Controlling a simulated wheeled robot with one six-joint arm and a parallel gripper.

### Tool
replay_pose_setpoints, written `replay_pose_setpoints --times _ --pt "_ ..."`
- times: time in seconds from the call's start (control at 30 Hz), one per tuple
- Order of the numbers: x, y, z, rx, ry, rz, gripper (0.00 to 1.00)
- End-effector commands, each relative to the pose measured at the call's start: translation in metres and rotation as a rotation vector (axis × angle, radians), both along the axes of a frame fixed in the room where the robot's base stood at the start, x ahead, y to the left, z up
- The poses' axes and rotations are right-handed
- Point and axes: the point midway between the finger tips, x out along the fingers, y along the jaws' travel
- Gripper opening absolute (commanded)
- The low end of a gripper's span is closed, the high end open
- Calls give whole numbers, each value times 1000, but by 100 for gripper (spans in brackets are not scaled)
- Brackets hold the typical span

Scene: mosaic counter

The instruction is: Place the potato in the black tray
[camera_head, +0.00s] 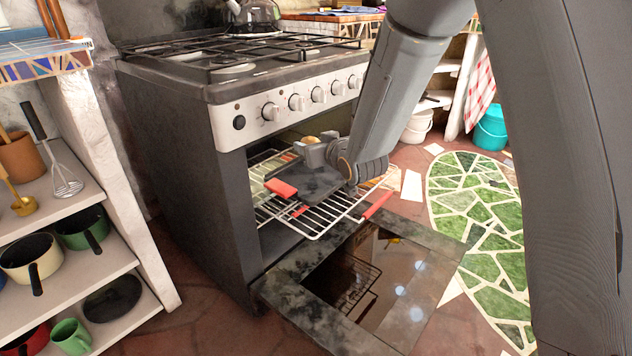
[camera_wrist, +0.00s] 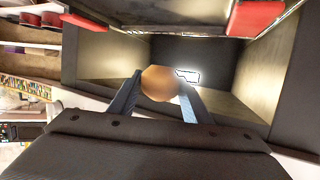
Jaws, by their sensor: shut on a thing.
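The potato (camera_wrist: 159,83) is tan and round, held between my gripper's two fingers (camera_wrist: 158,88) in the wrist view. In the head view, a small tan part of the potato (camera_head: 311,140) shows beside my gripper (camera_head: 312,147), at the oven opening. The black tray (camera_head: 322,182) with red handle grips lies on the pulled-out oven rack, below my gripper and partly hidden by it. In the wrist view, the tray (camera_wrist: 165,10) shows dark at the top edge between two red grips. The potato looks apart from the tray.
The wire rack (camera_head: 318,218) sticks out of the stove (camera_head: 190,170). The open oven door (camera_head: 385,290) lies below it. A shelf with pots (camera_head: 75,200) stands at left. Green mosaic floor (camera_head: 480,220) is clear at right.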

Motion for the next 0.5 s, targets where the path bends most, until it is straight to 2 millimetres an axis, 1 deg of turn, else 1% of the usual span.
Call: replay_pose_setpoints --times 0.17,0.33,0.4,0.5 --pt "0 1 -22 0 2 2 19" --pt "1 1 -53 0 3 1 19" --pt "0 1 -61 0 2 1 19" --pt "0 1 -68 0 1 1 19"
